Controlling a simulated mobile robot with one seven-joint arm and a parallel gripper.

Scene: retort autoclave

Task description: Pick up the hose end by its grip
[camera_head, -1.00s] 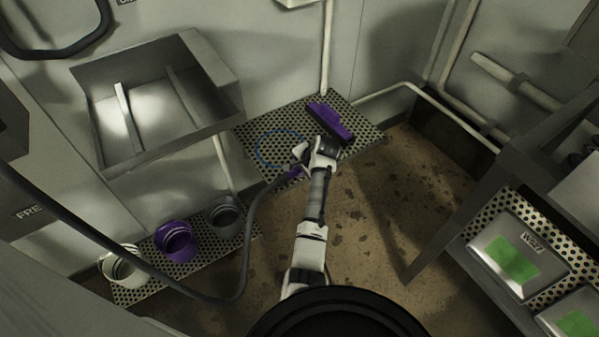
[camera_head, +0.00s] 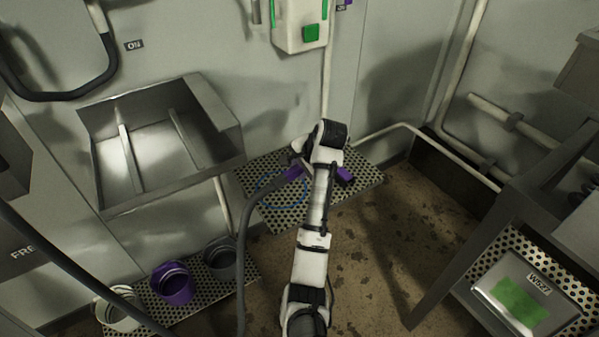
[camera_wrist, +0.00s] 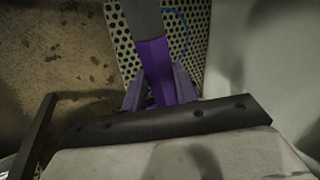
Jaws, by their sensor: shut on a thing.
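The hose (camera_head: 243,250) is dark grey and ends in a purple grip (camera_head: 293,173). My gripper (camera_head: 297,168) is shut on the purple grip, above the perforated shelf. In the wrist view the purple grip (camera_wrist: 158,72) sits between my two fingers, with the grey hose (camera_wrist: 143,18) running away from it. The far tip of the hose end is hidden by my wrist.
A perforated shelf (camera_head: 352,195) has a blue ring (camera_head: 262,188) marked on it and a purple object (camera_head: 344,175) partly behind my arm. A metal sink (camera_head: 215,88) is on the wall at left. White, purple (camera_head: 173,284) and grey containers stand on a lower shelf. A dark table frame (camera_head: 455,250) is at right.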

